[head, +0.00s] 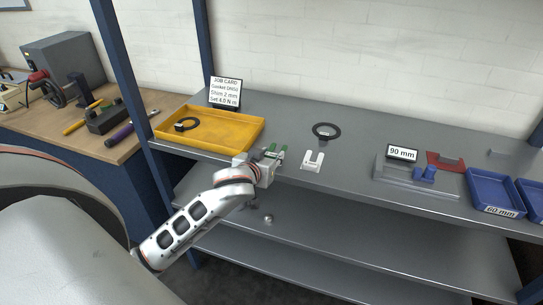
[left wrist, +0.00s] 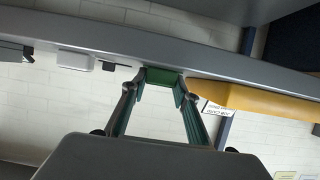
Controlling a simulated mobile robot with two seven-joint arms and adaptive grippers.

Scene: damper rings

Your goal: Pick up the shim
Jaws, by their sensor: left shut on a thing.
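My left gripper (head: 271,154) is at the front edge of the grey shelf, between the yellow tray and a white slotted piece. It is shut on a green shim (left wrist: 163,76), which spans the fingertips in the left wrist view. In the head view the shim is partly hidden by the fingers. I cannot tell whether it still touches the shelf. A job card (head: 226,92) behind the tray reads "Shim 2 mm". My right gripper is not in view.
The yellow tray (head: 244,138) holds a black ring (head: 186,124). A larger black ring (head: 326,130) lies on the shelf (head: 350,170). At right are a grey fixture (head: 405,182) by a "90 mm" sign, a red piece (head: 445,160) and blue bins (head: 492,190). A wooden bench stands left.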

